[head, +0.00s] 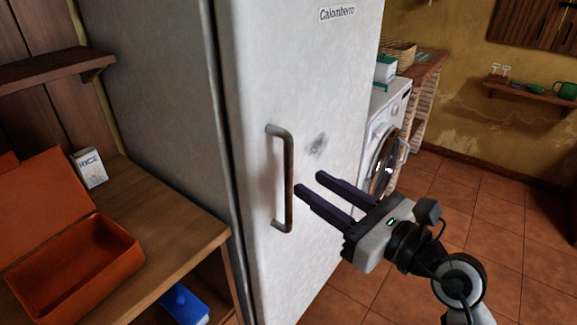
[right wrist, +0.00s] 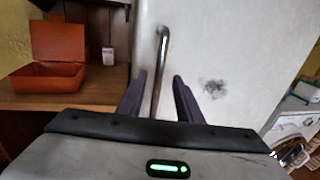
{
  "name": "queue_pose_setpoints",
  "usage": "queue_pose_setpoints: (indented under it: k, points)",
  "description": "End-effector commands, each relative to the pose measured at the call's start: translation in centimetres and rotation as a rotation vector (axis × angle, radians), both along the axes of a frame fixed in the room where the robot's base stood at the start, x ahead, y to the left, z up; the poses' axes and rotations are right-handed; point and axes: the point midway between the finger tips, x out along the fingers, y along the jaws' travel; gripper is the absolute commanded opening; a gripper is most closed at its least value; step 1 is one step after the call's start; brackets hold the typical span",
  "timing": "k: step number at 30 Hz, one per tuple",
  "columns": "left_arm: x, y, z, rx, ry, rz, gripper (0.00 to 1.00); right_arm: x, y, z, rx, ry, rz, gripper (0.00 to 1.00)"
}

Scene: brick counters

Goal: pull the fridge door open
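The white fridge door (head: 330,110) stands upright in the middle of the head view and looks shut against the grey fridge body (head: 160,110). Its vertical metal handle (head: 288,180) is near the door's left edge. My right gripper (head: 310,183) is open, with its fingertips just right of the handle in the head view. In the right wrist view the handle (right wrist: 160,70) runs between the two spread fingers (right wrist: 157,82). Whether the fingertips reach around the bar is not clear; nothing is gripped. My left gripper is not in view.
A wooden counter (head: 175,225) at left holds an open orange box (head: 75,270) and a rice packet (head: 90,168). A washing machine (head: 390,125) stands beyond the fridge. Tiled floor (head: 480,220) is free at right.

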Motion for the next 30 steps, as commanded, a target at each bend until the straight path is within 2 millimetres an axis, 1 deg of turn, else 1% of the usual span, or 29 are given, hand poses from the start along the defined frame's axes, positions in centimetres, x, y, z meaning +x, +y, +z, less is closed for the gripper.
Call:
queue_pose_setpoints:
  k: [1, 6, 12, 17, 24, 25, 26, 30]
  points:
    - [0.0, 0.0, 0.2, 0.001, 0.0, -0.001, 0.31, 0.8, 0.7, 0.3, 0.005, -0.001, 0.001, 0.33]
    - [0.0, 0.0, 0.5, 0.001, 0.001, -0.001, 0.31, 3.2, 3.0, 0.2, 0.006, 0.0, 0.001, 0.33]
    - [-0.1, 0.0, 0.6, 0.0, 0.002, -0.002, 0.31, 5.2, 4.8, 0.1, 0.006, 0.0, 0.001, 0.33]
    - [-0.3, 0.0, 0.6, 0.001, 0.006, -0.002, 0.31, 5.8, 5.4, 0.0, 0.004, 0.001, 0.001, 0.33]
    - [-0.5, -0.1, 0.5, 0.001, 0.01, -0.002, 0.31, 5.9, 5.5, 0.0, 0.004, 0.001, 0.001, 0.33]
    - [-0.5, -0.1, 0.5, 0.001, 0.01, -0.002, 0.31, 5.9, 5.5, 0.0, 0.004, 0.001, 0.001, 0.31]
    - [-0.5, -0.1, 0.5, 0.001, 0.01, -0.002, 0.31, 5.9, 5.5, 0.0, 0.004, 0.001, 0.0, 0.26]
    - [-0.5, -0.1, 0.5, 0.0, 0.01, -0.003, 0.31, 5.8, 5.5, 0.0, 0.004, 0.001, 0.0, 0.02]
